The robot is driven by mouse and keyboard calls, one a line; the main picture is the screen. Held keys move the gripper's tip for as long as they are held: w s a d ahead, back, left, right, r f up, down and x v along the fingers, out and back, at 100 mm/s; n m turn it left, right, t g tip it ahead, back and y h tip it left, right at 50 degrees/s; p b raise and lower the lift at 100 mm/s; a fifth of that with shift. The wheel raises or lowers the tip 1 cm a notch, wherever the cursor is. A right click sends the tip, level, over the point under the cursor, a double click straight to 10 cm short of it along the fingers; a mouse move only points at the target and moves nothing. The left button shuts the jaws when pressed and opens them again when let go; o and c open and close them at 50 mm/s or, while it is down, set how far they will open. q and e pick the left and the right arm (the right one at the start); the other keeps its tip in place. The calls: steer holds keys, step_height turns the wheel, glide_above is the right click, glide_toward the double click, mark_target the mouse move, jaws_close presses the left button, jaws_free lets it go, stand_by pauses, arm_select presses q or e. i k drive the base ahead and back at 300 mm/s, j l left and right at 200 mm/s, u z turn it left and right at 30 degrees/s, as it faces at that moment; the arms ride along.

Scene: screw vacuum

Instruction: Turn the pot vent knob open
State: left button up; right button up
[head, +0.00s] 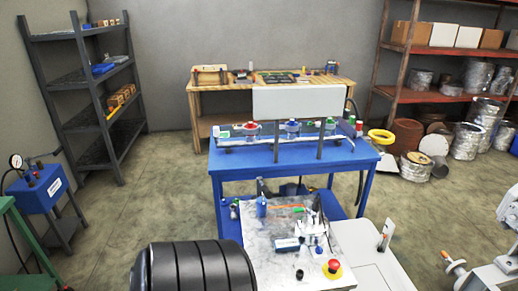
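I cannot tell for certain which part is the pot vent knob. A blue box (38,188) on a stand at the far left carries a round pressure gauge (16,162) and small red and dark fittings on top. On the blue table (360,160) at the centre is a row of small coloured parts: a green one (216,131), a red-topped one (251,127) and a blue one (292,127). They are too small to tell how any of them is turned. Neither of my grippers can be made out in the view.
A grey panel (298,102) rises above the blue table. A pale worktop (265,235) with a red stop button (333,266) stands nearer. A black ribbed cylinder (195,268) fills the bottom. Shelves (88,90) stand left, others (440,50) right. Floor is clear at left (150,210).

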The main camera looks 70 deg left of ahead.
mark_target(319, 250)
steer(key=u, duration=1.95)
